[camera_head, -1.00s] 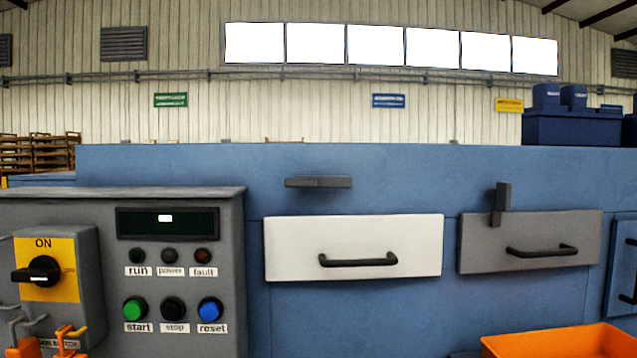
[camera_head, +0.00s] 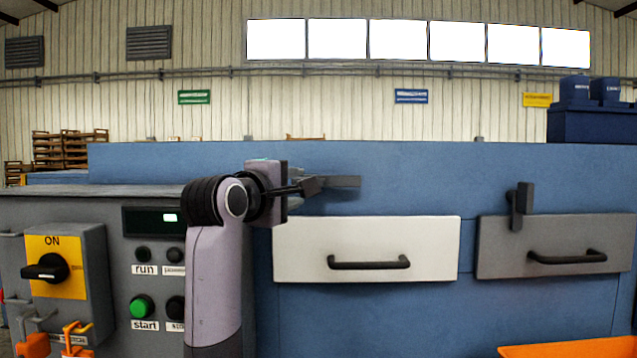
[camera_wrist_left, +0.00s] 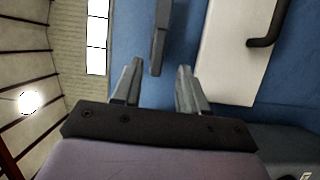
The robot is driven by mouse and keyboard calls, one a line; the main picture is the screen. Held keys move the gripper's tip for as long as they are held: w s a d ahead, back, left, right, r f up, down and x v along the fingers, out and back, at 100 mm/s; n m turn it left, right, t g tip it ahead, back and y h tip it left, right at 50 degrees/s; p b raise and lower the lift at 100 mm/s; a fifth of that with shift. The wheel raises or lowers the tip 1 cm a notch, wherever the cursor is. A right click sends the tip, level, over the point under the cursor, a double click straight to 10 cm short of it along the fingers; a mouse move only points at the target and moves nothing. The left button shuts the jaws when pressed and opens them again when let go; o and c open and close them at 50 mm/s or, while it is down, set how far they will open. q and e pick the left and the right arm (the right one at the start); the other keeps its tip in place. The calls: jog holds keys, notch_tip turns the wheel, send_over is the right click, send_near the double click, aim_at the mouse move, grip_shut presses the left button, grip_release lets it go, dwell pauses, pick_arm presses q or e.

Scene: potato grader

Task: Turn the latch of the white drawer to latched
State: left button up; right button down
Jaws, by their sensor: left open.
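The white drawer (camera_head: 300,250) is closed in the blue machine front, with a black bar handle (camera_head: 369,264). Its latch (camera_head: 343,182) is a dark grey bar lying horizontal above the drawer's top edge. My left gripper (camera_head: 308,187) is at the latch's left end in the head view and partly covers it. In the left wrist view my open left gripper (camera_wrist_left: 158,85) has its two fingers apart, with the latch (camera_wrist_left: 159,38) ahead, roughly between them. I cannot tell whether they touch it. The white drawer (camera_wrist_left: 235,50) is at right there. My right gripper is not in view.
A grey drawer (camera_head: 500,258) at right has an upright latch (camera_head: 520,205). A control panel (camera_head: 125,225) with buttons and a yellow switch plate (camera_head: 70,285) stands at left. An orange bin (camera_head: 570,345) is at lower right.

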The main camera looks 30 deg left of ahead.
aim_at(327, 182)
pick_arm(q)
jog(key=shift+w+r, duration=0.25)
jog(key=shift+w, duration=0.15)
jog(key=shift+w+a+f+p, duration=0.15)
jog(key=shift+w+p, duration=0.45)
jog(key=shift+w, duration=1)
jog(key=shift+w+a+r+p, duration=0.1)
jog(key=shift+w+p, duration=0.45)
jog(key=shift+w, duration=1)
jog(key=shift+f, duration=0.1)
grip_shut()
